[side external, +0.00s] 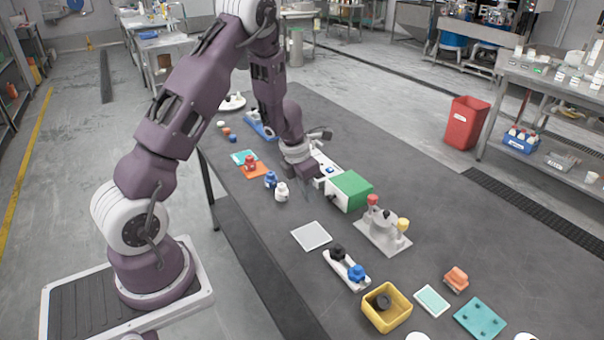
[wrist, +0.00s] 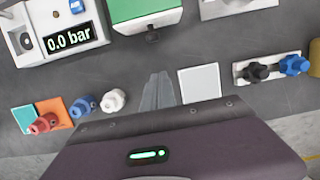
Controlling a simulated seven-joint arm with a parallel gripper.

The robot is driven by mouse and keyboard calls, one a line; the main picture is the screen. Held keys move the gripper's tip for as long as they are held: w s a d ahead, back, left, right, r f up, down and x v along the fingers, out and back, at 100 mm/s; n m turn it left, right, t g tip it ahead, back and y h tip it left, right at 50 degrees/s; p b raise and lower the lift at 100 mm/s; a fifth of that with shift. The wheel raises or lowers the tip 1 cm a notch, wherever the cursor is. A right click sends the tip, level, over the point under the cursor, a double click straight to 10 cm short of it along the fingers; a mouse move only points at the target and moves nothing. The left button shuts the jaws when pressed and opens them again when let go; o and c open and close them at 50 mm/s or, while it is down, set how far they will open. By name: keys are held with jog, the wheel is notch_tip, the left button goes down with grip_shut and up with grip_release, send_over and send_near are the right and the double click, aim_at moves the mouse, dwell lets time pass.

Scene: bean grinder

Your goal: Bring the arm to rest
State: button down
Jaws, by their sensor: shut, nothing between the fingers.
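My gripper (side external: 306,192) hangs over the dark table (side external: 262,232), fingers pointing down, left of a box with a green top (side external: 350,188). In the wrist view its fingertips (wrist: 158,88) are together with nothing between them. They appear between a small white piece (wrist: 113,101) and a flat white square plate (wrist: 199,82). My gripper seems to touch nothing, though its exact height above the table is hard to tell.
A device with a "0.0 bar" display (wrist: 68,38) stands near the green-topped box. A red and blue piece lie near the white piece. A grey stand (side external: 384,234), yellow bin (side external: 386,308) and black-and-blue-knobbed holder (side external: 345,270) stand nearer the camera. Bare table lies around the plate.

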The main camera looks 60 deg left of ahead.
jog(key=s+d+r+m+t+h, duration=0.1)
jog(key=s+d+r+m, duration=0.2)
jog(key=d+r+m, duration=0.55)
jog(key=s+d+r+m+t+h, duration=0.1)
jog(key=s+d+r+m, duration=0.35)
jog(key=r, duration=0.75)
jog(key=s+d+r+m+y, duration=0.1)
jog(key=s+d+r+m, duration=0.1)
jog(key=s+m, duration=0.6)
jog(key=s+d+r+m+y, duration=0.1)
jog(key=s+d+r+m, duration=0.2)
jog(key=s+m, duration=0.5)
jog(key=d+m, duration=0.1)
jog(key=m, duration=0.6)
jog(key=shift+s+d+t, duration=0.15)
jog(key=shift+s+t, duration=0.25)
